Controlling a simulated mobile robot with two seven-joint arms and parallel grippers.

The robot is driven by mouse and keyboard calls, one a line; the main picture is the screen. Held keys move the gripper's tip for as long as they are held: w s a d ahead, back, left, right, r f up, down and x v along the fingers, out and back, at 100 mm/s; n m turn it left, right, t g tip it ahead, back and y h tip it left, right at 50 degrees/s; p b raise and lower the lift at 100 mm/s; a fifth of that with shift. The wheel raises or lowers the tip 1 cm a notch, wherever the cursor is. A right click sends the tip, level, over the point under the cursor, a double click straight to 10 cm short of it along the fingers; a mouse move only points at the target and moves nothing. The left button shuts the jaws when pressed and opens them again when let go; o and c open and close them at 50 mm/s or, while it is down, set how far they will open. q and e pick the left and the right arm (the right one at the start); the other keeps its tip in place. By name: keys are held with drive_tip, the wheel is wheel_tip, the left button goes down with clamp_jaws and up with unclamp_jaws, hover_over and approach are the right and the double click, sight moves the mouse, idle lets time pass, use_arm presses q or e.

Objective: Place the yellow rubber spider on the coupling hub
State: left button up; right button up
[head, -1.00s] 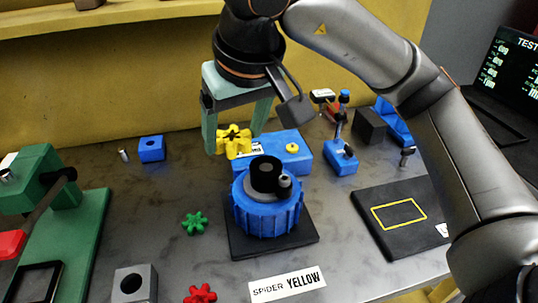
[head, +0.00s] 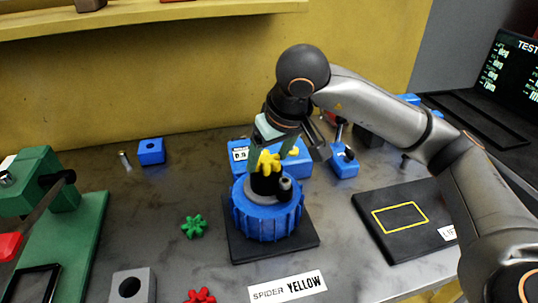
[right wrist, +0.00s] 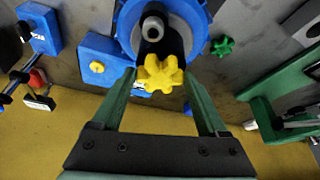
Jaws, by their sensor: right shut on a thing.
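The yellow rubber spider (head: 270,161) is a small lobed star. My right gripper (head: 268,160) is shut on it, with a finger on each side; the spider also shows between the fingertips in the right wrist view (right wrist: 160,73). In the head view it appears just above the black coupling hub (head: 266,186), covering part of its top. I cannot tell whether they touch. The hub stands on the blue ribbed positioner (head: 268,222), beside a smaller grey-black post (head: 286,188). In the right wrist view the spider hides part of the hub. My left gripper is not in view.
A green spider (head: 193,226) and a red spider (head: 199,296) lie left of the positioner. A blue block (head: 240,154) stands behind it. A card (head: 287,287) reading SPIDER YELLOW lies in front. A black pad (head: 405,218) is at right, a green fixture (head: 75,235) at left.

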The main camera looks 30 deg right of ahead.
drive_tip(key=shift+f, duration=0.1)
drive_tip(key=o, duration=0.9)
drive_tip(key=shift+f+b, duration=0.1)
drive_tip(key=shift+b, duration=0.2)
drive_tip(key=o, duration=0.4)
drive_tip(key=shift+r+p, duration=0.35)
drive_tip(key=shift+r, duration=0.1)
drive_tip(key=p+v, duration=0.1)
drive_tip(key=v, duration=1)
drive_tip(key=shift+s+r, duration=0.2)
drive_tip(key=shift+r, duration=0.1)
